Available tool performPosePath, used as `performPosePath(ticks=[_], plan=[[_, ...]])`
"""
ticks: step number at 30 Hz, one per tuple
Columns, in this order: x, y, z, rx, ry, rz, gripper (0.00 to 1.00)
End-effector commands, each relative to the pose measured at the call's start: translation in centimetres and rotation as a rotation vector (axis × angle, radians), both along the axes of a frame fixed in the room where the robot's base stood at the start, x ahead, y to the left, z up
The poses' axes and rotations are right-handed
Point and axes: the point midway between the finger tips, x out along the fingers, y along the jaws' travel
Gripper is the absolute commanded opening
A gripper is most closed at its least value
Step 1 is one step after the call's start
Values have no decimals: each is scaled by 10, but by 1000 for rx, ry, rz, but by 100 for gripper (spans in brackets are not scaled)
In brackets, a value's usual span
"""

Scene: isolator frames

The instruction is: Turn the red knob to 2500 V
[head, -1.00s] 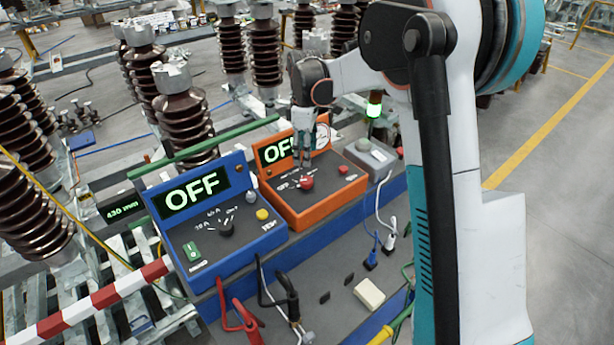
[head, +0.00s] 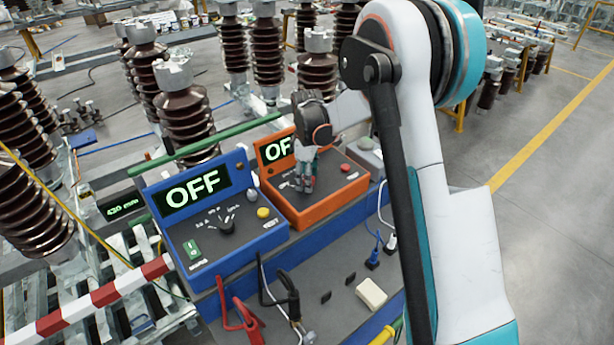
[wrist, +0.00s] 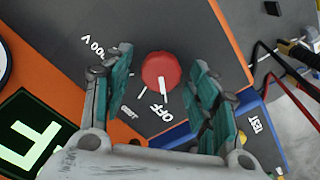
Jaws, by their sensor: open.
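The red knob (wrist: 160,70) sits on the dark top of the orange box (wrist: 235,35), its white pointer line toward the OFF mark (wrist: 157,113). A voltage label ending in "00 V" (wrist: 92,47) is partly readable. My gripper (wrist: 163,64) is open, with one teal finger on each side of the knob and gaps between. In the head view my gripper (head: 303,187) is over the orange box (head: 328,212) and hides the knob. The box's display (head: 278,150) is partly hidden behind my wrist; "OF" shows.
A blue box (head: 240,242) with an OFF display stands to the left, close beside the orange one. A red button (head: 345,168) is on the orange box's right. Red and black leads (head: 238,315) lie in front. A green bar (head: 190,150) runs behind.

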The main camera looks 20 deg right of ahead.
Motion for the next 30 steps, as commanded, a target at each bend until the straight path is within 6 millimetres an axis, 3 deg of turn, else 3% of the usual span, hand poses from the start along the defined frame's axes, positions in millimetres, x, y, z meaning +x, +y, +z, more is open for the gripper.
performPosePath(ticks=[1,6,19,30], plan=[[0,0,0,0,0,0,47],[0,0,0,0,0,0,10],[0,0,-1,0,0,-54,10],[1,-1,-2,0,0,-327,10]])
